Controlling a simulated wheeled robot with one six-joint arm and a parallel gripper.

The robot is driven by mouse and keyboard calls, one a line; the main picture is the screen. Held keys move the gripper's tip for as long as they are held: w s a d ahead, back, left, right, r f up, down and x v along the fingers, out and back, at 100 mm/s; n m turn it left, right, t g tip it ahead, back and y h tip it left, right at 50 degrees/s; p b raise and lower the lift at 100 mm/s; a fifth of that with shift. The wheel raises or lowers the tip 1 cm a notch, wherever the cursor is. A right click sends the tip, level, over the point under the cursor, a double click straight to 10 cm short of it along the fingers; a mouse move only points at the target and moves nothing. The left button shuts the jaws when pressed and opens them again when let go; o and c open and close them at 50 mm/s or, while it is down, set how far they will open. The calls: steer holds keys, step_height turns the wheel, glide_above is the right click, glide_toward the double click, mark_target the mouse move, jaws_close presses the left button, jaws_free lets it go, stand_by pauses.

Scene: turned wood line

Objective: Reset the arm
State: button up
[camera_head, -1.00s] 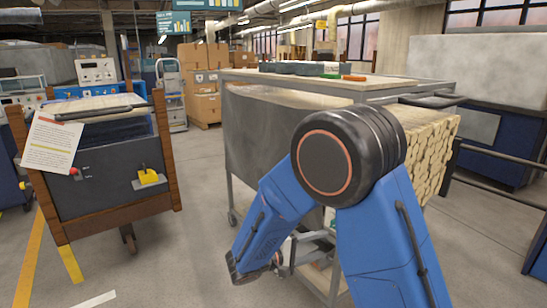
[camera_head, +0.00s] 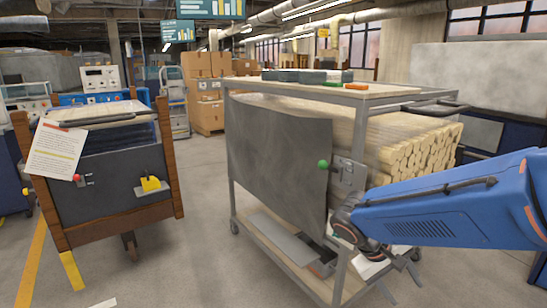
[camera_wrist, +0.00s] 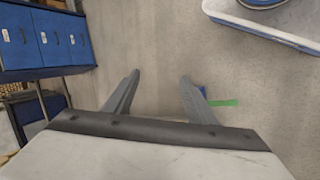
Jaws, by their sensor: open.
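My blue arm (camera_head: 450,212) reaches in from the right edge in the camera_head view, folded low in front of the cart. My gripper (camera_head: 400,281) points down beside the cart's lower right end. In the camera_wrist view my gripper (camera_wrist: 160,78) has its two grey fingers well apart, with only bare floor between them. It is open and holds nothing.
A metal cart (camera_head: 275,150) carries stacked wood pieces (camera_head: 410,145), with a green-knobbed lever (camera_head: 323,164) at its corner. A wooden-framed machine (camera_head: 110,185) stands at the left. Cardboard boxes (camera_head: 205,90) stand behind. Open floor (camera_head: 180,260) lies between machine and cart.

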steer(key=s+a+r+m+t+y, duration=0.1)
steer(key=s+r+t+y, duration=0.1)
steer(key=s, duration=0.3)
steer(key=s+a+r+t+y, duration=0.1)
steer(key=s+r+t+y, duration=0.1)
steer(key=s+y, duration=0.3)
steer(key=shift+s+a+m+t, duration=0.2)
steer(key=shift+s+m+t, duration=0.2)
steer(key=shift+s, duration=0.3)
steer(key=shift+c, duration=0.6)
